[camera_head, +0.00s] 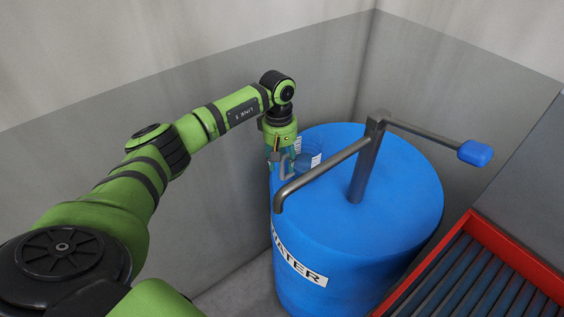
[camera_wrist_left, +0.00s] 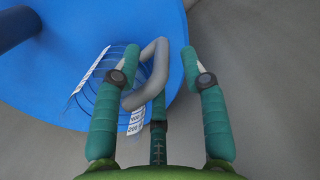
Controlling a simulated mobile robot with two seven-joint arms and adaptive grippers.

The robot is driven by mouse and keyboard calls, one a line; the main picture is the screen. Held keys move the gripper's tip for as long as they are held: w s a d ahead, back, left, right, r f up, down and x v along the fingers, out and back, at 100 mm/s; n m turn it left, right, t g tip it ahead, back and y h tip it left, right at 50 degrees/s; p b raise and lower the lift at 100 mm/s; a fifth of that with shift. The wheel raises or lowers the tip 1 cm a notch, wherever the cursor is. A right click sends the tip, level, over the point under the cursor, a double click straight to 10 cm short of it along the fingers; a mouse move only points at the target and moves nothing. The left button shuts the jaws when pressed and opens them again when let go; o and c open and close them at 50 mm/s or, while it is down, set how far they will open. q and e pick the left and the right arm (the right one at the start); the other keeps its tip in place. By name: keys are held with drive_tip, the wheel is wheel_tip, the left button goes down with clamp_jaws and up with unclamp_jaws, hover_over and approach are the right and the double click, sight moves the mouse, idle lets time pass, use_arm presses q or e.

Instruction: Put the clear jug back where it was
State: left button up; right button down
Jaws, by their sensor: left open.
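The clear jug (camera_head: 310,150) has white measuring labels and a grey handle. It stands on the left part of the top of the blue water barrel (camera_head: 400,185). It also shows in the left wrist view (camera_wrist_left: 102,88), where its handle (camera_wrist_left: 152,75) points toward my gripper. My left gripper (camera_head: 281,160) is at the handle side of the jug, near the barrel's rim. In the left wrist view its green fingers (camera_wrist_left: 161,62) are spread apart, with the handle between them. I cannot tell whether any finger touches it. My right gripper is not in view.
A grey pump with a bent spout (camera_head: 320,176) and a lever with a blue grip (camera_head: 475,153) rises from the barrel. The spout passes close to the right of the jug and gripper. Grey walls stand behind. A red-framed ribbed rack (camera_head: 480,275) is at lower right.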

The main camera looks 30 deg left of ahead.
use_arm(q)
wheel_tip(320, 180, up, 11)
drive_tip(key=b, duration=0.3)
drive_tip(key=shift+a+r+b, duration=0.15)
drive_tip(key=shift+a+b, duration=0.25)
idle(1.2)
